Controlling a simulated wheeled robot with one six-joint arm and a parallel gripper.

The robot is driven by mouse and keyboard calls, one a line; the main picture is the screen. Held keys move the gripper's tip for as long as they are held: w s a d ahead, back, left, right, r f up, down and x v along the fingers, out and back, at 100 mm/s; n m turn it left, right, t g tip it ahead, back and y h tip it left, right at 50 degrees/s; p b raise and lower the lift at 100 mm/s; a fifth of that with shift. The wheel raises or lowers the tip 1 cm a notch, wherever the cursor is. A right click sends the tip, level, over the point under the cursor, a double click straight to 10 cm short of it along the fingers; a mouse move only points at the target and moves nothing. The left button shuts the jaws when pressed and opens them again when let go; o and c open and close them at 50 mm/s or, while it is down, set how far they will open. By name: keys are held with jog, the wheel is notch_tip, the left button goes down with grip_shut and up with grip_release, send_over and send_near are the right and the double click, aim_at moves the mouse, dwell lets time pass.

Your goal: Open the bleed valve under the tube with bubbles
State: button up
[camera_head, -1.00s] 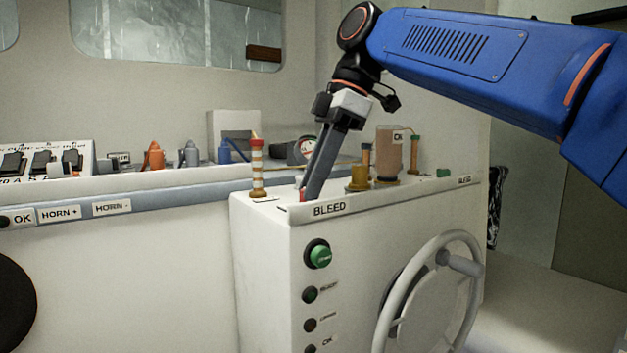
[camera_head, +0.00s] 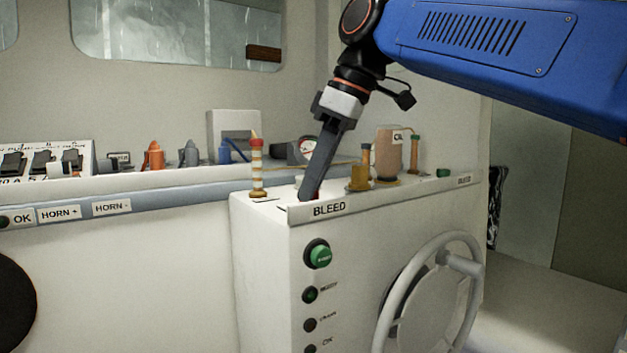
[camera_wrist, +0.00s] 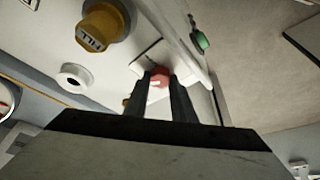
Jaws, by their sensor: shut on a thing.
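A red valve knob (camera_wrist: 159,77) shows between my fingertips in the wrist view, over a pale plate on the white console top. My gripper (camera_head: 309,194) points down and is shut on it, behind the BLEED label (camera_head: 329,208); the fingers hide the knob in the head view. A striped tube (camera_head: 257,170) stands upright left of my gripper. Bubbles are too small to make out in either tube.
A yellow fill cap (camera_head: 357,179) and a brownish container (camera_head: 389,155) stand right of my gripper. A gauge (camera_head: 306,148) is behind it. The steering wheel (camera_head: 432,295) and a green button (camera_head: 320,256) are on the console front. Bottles (camera_head: 154,156) stand at left.

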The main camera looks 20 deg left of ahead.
jog(key=m, duration=0.2)
jog(key=m+t, duration=0.1)
jog(key=m, duration=0.1)
jog(key=m+t, duration=0.1)
jog(key=m, duration=0.1)
jog(key=shift+s+a, duration=0.1)
jog(key=shift+s, duration=0.15)
jog(key=m+t+h, duration=0.1)
jog(key=m, duration=0.2)
jog(key=m+t+h, duration=0.1)
jog(key=m, duration=0.2)
jog(key=shift+s+a+m, duration=0.1)
jog(key=shift+m, duration=0.2)
jog(key=o, duration=1.1)
jog(key=shift+c, duration=0.2)
